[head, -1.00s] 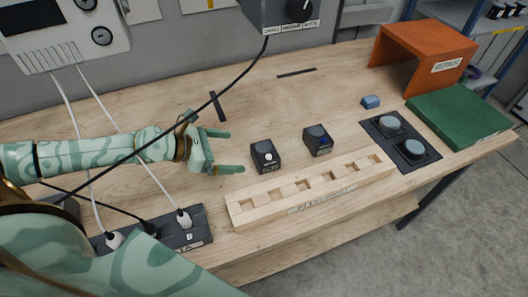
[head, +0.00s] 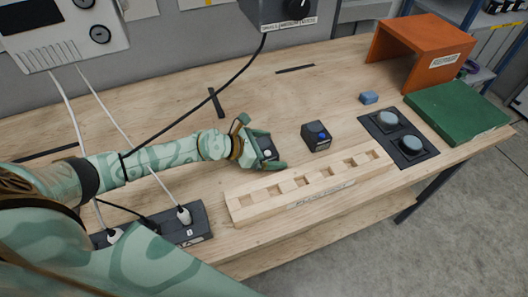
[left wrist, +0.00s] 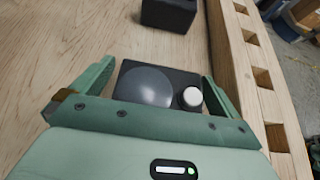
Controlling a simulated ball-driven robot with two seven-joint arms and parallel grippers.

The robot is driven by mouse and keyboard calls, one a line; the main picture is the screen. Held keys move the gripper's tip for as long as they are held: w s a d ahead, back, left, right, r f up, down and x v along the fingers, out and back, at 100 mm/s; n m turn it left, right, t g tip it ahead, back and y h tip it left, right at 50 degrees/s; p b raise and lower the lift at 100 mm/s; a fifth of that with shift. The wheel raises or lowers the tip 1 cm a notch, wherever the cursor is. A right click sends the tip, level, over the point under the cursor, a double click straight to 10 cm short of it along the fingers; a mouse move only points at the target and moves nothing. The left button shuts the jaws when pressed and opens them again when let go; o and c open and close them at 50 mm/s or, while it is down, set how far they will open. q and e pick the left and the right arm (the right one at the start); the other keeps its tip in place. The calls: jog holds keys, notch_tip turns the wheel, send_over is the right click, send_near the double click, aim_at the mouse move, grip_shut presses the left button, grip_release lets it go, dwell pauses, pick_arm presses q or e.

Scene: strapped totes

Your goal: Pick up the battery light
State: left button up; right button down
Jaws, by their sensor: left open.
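The one with a white button (head: 265,147) is between the fingers of my left gripper (head: 272,150). In the left wrist view, its dome and white button (left wrist: 190,97) show between the two open fingers (left wrist: 158,72), with its near part hidden by the gripper body. The other unit, with a blue button (head: 316,136), stands to the right, apart from the gripper; its dark side (left wrist: 168,14) shows at the top of the wrist view. My right gripper is not visible.
A slotted wooden rack (head: 310,186) lies just in front of the units.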

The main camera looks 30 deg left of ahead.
pick_arm(q)
jog(key=c, duration=1.3)
jog(key=shift+r, duration=0.15)
